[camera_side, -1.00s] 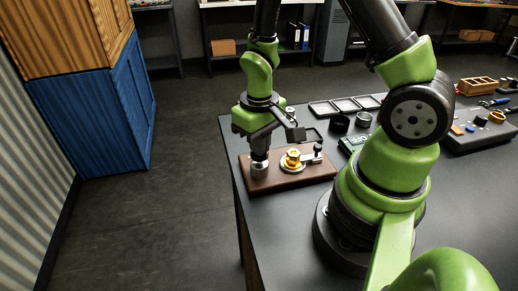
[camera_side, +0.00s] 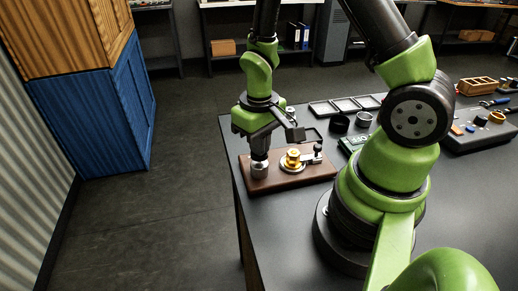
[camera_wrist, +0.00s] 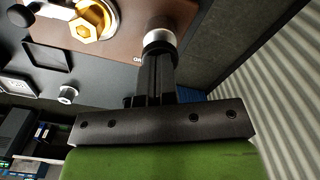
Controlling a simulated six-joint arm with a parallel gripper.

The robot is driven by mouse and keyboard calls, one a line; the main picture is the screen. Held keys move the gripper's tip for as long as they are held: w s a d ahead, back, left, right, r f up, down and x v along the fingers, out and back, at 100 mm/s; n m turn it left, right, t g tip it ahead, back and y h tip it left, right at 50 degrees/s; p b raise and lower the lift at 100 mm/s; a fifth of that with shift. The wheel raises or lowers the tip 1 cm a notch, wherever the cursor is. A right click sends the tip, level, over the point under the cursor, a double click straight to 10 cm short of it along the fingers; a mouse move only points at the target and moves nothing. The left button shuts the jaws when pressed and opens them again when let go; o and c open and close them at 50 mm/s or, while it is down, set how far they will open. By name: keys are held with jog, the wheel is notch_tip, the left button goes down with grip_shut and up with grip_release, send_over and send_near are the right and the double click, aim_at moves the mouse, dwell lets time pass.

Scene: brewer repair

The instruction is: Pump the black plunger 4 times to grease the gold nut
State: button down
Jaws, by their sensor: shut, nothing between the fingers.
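The gold nut (camera_side: 293,156) sits on a round metal base on the brown board (camera_side: 290,181). It also shows at the upper left of the wrist view (camera_wrist: 86,28). A silver cylinder (camera_side: 259,172) stands at the board's left end, and its rim shows in the wrist view (camera_wrist: 159,39). My gripper (camera_side: 259,156) is shut and points down right over this cylinder. In the wrist view its closed fingers (camera_wrist: 155,62) reach the cylinder's rim. The black plunger cannot be made out apart from the dark fingers. No grease can be made out on the nut.
A small lever with a black knob (camera_side: 318,147) stands right of the nut. My arm's base fills the right. The table's left edge is close to the board.

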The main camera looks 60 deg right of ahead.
jog(key=shift+r, duration=2.3)
notch_tip(320, 180, up, 6)
jog(key=shift+f, duration=0.1)
jog(key=shift+f, duration=3.85)
jog(key=shift+f, duration=0.2)
